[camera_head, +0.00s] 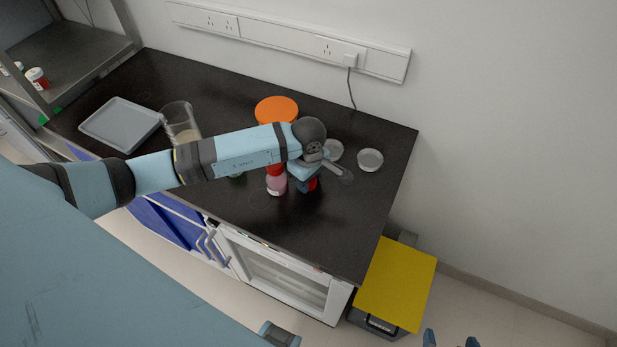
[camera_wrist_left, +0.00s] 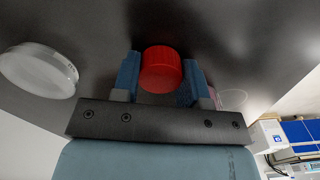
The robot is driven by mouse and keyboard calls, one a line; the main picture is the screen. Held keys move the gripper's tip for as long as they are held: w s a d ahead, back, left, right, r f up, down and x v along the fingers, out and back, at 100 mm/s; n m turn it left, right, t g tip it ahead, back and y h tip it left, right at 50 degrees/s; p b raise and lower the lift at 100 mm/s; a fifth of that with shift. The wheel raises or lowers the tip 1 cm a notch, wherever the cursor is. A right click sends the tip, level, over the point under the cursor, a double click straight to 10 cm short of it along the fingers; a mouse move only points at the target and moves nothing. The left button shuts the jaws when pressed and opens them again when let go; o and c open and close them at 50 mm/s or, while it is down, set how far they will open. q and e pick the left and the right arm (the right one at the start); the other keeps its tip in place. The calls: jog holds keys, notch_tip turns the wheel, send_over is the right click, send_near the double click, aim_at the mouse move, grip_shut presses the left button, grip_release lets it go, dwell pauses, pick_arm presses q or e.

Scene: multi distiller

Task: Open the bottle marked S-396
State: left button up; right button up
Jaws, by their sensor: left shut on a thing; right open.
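My left gripper (camera_head: 307,184) is low over the bench, shut on a red screw cap (camera_head: 313,184). In the left wrist view the red cap (camera_wrist_left: 161,69) sits between the two blue fingers of the left gripper (camera_wrist_left: 162,78). Whether a bottle is under this cap is mostly hidden. A pink bottle with a red cap (camera_head: 276,184) stands just left of the left gripper, its top partly behind my arm. No marking such as S-396 can be read. The fingertips of my right gripper (camera_head: 450,340) show apart and empty at the bottom edge.
An orange round object (camera_head: 276,110), a glass beaker (camera_head: 180,122) and a grey tray (camera_head: 119,123) are on the black bench (camera_head: 345,235). A clear dish (camera_head: 370,160) lies to the right. A yellow-lidded bin (camera_head: 396,284) stands beside the bench. The bench's front right is clear.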

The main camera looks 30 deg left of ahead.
pick_arm(q)
jog(key=shift+f, duration=0.2)
jog(key=o, duration=1)
jog(key=shift+r, duration=0.6)
notch_tip(320, 180, up, 11)
jog(key=shift+r+b, duration=0.1)
jog(key=shift+b, duration=0.8)
